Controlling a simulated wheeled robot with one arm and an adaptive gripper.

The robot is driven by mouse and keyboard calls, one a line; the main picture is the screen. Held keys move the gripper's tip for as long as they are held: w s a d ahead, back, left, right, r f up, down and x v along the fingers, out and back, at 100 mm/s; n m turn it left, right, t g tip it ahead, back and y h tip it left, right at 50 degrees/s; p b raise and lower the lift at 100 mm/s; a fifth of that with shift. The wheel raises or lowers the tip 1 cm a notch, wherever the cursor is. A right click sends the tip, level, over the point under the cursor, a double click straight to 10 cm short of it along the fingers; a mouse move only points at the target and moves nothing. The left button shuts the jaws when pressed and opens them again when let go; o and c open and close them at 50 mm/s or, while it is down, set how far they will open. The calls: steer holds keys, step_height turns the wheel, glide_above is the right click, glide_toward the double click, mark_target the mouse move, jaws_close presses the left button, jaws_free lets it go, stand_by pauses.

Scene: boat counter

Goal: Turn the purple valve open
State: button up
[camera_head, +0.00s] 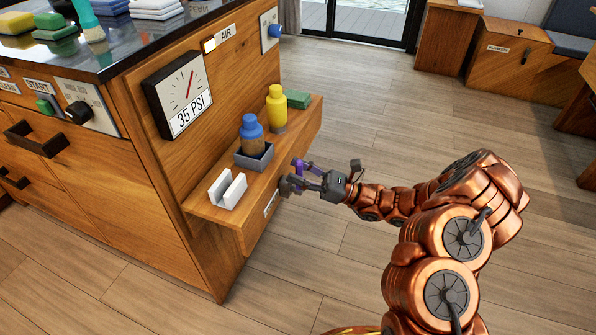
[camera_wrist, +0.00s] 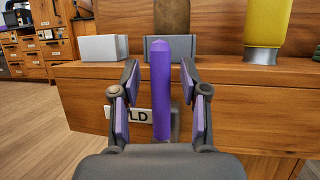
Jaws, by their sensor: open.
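The purple valve (camera_wrist: 161,90) shows in the wrist view as an upright purple handle in front of the wooden shelf's front face. My gripper (camera_wrist: 160,105) is open, with one purple-padded finger on each side of the handle and a visible gap at both sides. In the head view, my gripper (camera_head: 293,182) is at the shelf's front edge, and a small purple part of the valve (camera_head: 299,167) shows at its fingers. The rest of the valve is hidden there by the gripper. A label (camera_wrist: 138,115) is partly hidden behind the handle.
A gauge (camera_head: 180,92) reading 35 PSI is above. Floor (camera_head: 400,110) to the right is clear.

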steer(key=v, duration=1.2)
steer(key=s+a+r+n+g+h+p, duration=0.3)
steer(key=s+a+r+n+g+p, duration=0.25)
steer(key=r, duration=0.45)
steer(key=s+a+r+n+g+h+p, duration=0.25)
steer(key=s+r+n+p, duration=0.3)
steer(key=s+r, duration=0.35)
steer(key=s+a+r+n+g+h+p, duration=0.35)
steer(key=s+r+g+p, duration=0.2)
steer(key=r, duration=0.55)
steer(key=s+d+r+n+t+h+p, duration=0.5)
steer(key=s+d+r+t+h+p, duration=0.2)
steer(key=s+d+r+h+p, duration=0.6)
steer(key=d+r+p, duration=0.3)
steer(key=d+p, duration=0.1)
steer(key=p, duration=0.2)
steer(key=shift+r+p, duration=0.2)
steer(key=shift+p, duration=0.1)
steer(key=shift+n+t, duration=0.25)
